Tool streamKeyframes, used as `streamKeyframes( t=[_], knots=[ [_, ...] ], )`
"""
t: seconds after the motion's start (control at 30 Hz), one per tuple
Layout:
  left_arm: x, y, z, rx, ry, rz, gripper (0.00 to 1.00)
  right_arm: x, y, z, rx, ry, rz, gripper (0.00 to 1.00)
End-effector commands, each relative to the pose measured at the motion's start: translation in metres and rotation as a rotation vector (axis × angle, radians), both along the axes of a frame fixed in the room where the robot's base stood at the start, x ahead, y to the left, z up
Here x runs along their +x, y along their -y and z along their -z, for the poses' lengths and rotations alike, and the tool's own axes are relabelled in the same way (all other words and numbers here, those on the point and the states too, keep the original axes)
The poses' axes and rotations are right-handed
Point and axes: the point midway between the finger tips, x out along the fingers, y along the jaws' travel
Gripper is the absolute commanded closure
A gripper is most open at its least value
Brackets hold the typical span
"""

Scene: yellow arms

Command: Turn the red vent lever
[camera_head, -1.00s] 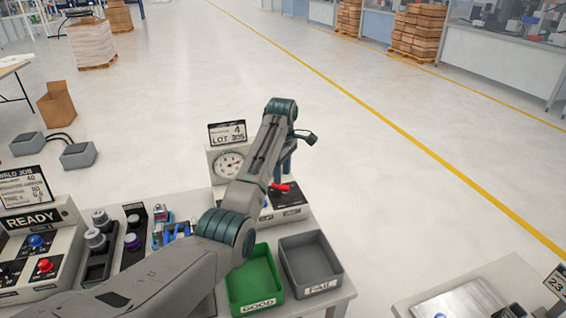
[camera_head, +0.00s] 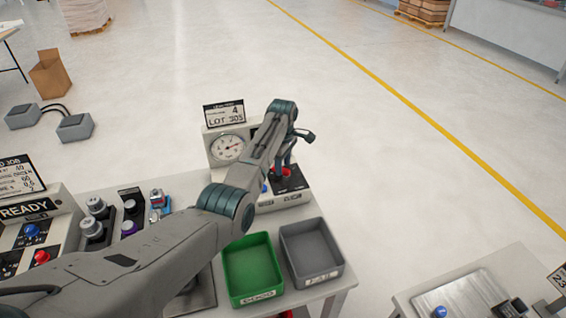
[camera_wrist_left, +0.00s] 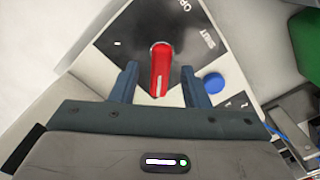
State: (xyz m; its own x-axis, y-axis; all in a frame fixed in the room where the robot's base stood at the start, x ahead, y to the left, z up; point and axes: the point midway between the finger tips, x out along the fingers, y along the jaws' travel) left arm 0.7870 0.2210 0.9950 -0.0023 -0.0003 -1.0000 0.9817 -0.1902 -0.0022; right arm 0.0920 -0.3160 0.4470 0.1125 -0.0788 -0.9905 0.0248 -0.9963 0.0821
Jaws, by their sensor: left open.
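The red vent lever (camera_wrist_left: 161,68) stands on a black plate of the test panel, and the left wrist view shows it between the two fingers of my left gripper (camera_wrist_left: 157,84). The fingers are open, with a gap on each side of the lever. In the head view the red lever (camera_head: 287,172) shows partly, just below my left gripper (camera_head: 285,163), whose arm hides part of the panel. Printed words, one reading SHUT, lie beside the lever in the wrist view. My right gripper is not in view.
A blue button (camera_wrist_left: 213,83) is close to the right finger. A pressure gauge (camera_head: 228,148) with a lot sign stands behind my arm. A green bin (camera_head: 253,297) and a grey bin (camera_head: 318,282) sit in front of the panel.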

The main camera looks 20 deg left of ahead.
Motion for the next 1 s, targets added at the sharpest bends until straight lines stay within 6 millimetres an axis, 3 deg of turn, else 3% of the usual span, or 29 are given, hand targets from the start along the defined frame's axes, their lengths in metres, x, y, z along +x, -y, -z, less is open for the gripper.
streamKeyframes(
  t=[0.4,0.43,0.63,1.0],
  knots=[
    [0.000,0.000,0.012,0.000,0.001,0.000,0.58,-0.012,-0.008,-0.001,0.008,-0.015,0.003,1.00],
    [0.000,0.000,0.012,0.000,0.001,0.000,0.60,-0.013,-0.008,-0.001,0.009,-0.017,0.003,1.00],
    [0.000,0.000,0.011,0.000,0.001,0.000,0.99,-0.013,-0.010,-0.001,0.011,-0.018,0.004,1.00],
    [0.001,0.000,0.011,0.000,0.001,0.045,1.00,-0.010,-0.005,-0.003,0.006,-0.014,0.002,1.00]
  ],
)
